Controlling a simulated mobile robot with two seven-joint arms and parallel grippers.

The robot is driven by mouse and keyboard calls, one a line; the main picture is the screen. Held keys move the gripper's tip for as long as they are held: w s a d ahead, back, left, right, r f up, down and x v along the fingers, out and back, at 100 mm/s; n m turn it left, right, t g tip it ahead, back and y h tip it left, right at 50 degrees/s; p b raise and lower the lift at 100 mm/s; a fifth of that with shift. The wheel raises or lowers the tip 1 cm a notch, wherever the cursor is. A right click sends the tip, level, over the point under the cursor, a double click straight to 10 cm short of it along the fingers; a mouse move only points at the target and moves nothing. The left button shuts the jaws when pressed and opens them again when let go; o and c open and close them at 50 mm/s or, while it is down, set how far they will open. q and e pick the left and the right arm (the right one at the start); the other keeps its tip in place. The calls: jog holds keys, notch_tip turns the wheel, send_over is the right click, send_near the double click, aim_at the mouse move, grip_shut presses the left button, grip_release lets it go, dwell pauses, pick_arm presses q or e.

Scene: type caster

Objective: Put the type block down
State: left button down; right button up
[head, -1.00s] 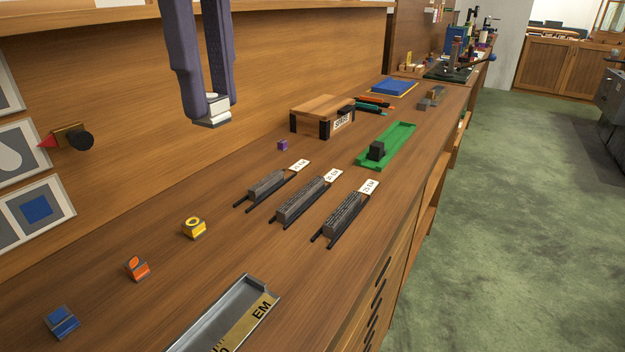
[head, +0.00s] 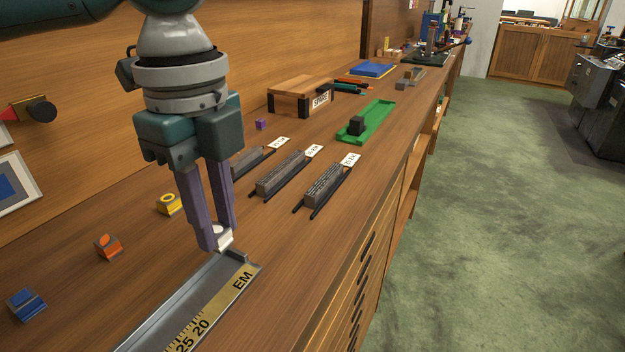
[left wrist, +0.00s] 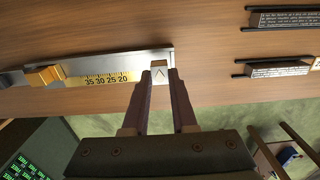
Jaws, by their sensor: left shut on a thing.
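My left gripper (head: 215,240) points down over the far right end of the metal composing stick (head: 150,325), which has a gold EM scale. It is shut on a small pale type block (head: 223,238). In the left wrist view the type block (left wrist: 160,74) sits between the fingertips with a dark mark on its face, at the end of the composing stick (left wrist: 150,57). I cannot tell whether the block touches the stick. My right gripper is not in view.
A yellow block (head: 169,205), an orange block (head: 108,246) and a blue block (head: 26,304) stand left of the stick. Racks of grey type (head: 283,174) with white labels lie behind it. A green tray (head: 368,120) is farther back. The bench's front edge runs along the right.

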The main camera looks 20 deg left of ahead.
aim_at(217, 229)
pick_arm(q)
jog(key=shift+f, duration=1.2)
jog(key=shift+f, duration=0.1)
jog(key=shift+f, duration=0.5)
jog(key=c, duration=0.7)
grip_release()
jog(key=shift+r, duration=0.55)
notch_tip(217, 229, up, 12)
jog(key=shift+r+p, duration=0.1)
jog(key=shift+p, duration=0.65)
